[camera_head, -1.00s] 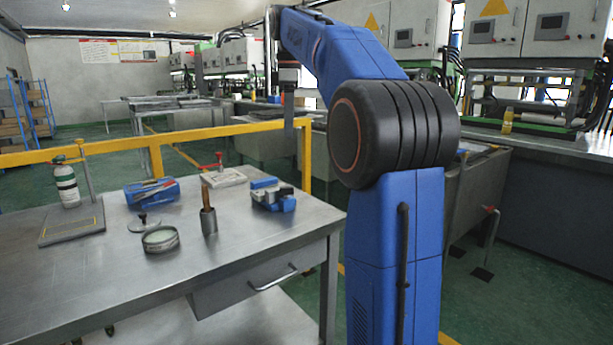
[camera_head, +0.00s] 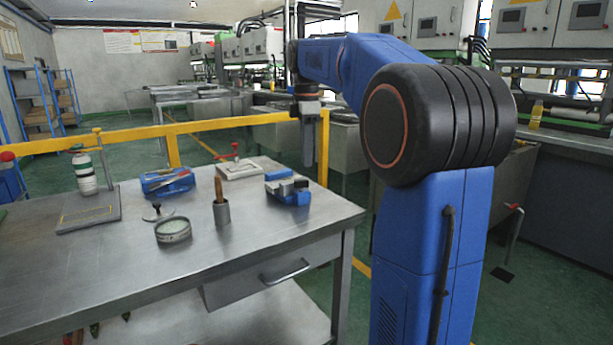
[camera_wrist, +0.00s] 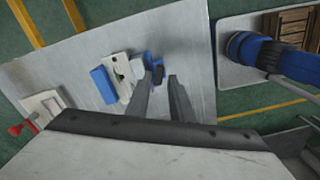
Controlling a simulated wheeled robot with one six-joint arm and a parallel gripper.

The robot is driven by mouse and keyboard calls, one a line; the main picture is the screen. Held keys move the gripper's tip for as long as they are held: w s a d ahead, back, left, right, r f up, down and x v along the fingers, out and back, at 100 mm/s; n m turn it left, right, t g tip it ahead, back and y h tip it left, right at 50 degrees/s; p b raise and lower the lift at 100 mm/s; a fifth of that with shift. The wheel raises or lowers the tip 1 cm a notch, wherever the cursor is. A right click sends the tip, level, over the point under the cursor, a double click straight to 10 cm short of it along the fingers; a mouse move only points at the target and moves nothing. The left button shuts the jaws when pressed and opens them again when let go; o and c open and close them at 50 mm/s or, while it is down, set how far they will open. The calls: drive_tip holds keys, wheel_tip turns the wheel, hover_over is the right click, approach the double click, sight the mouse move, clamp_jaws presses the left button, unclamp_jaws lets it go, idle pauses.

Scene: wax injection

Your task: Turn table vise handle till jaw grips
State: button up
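The table vise (camera_head: 290,190), blue and grey, stands near the right end of the metal table (camera_head: 120,262). It also shows in the wrist view (camera_wrist: 122,72), left of my fingers, with a blue block on its left and a small dark blue part at its right end. I cannot make out the handle clearly or tell whether the jaw holds anything. My gripper (camera_head: 308,145) points down above and behind the vise in the head view. In the wrist view, my gripper's two fingers (camera_wrist: 160,82) are apart with nothing clearly between them, close to the vise's right end.
A wooden-handled tool in a metal cup (camera_head: 221,205), a round tin (camera_head: 173,230), a blue box (camera_head: 168,181), a white plate with a red-handled clamp (camera_head: 240,168) and a bottle (camera_head: 86,175) stand on the table. A yellow rail (camera_head: 215,124) runs behind. The front tabletop is clear.

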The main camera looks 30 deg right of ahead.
sight(306, 180)
wheel_tip(306, 180, down, 6)
drive_tip(key=shift+f, duration=0.25)
drive_tip(key=shift+c, duration=0.3)
clamp_jaws()
